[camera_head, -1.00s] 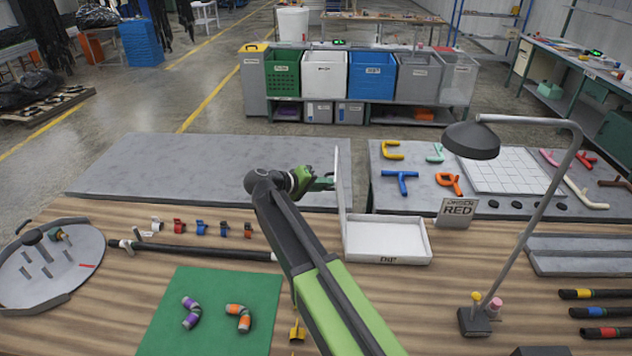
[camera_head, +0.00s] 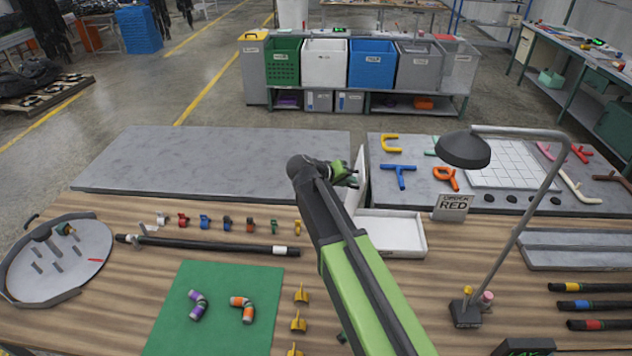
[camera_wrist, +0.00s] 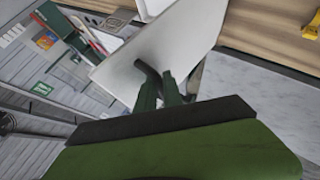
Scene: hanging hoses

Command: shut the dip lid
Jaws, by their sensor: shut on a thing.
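The white dip tray (camera_head: 408,250) sits on the wooden table right of my arm, with its inside partly in view. Its dip lid (camera_head: 357,182) stands up from the tray's left side, leaning slightly right over it. My gripper (camera_head: 346,172), green and dark, is at the lid's upper left side. My arm hides the tray's left front part.
Coloured hose pieces (camera_head: 399,175) lie on the grey table behind. Small clips (camera_head: 228,223), a black rod (camera_head: 210,244) and a green mat (camera_head: 215,300) lie left of my arm.

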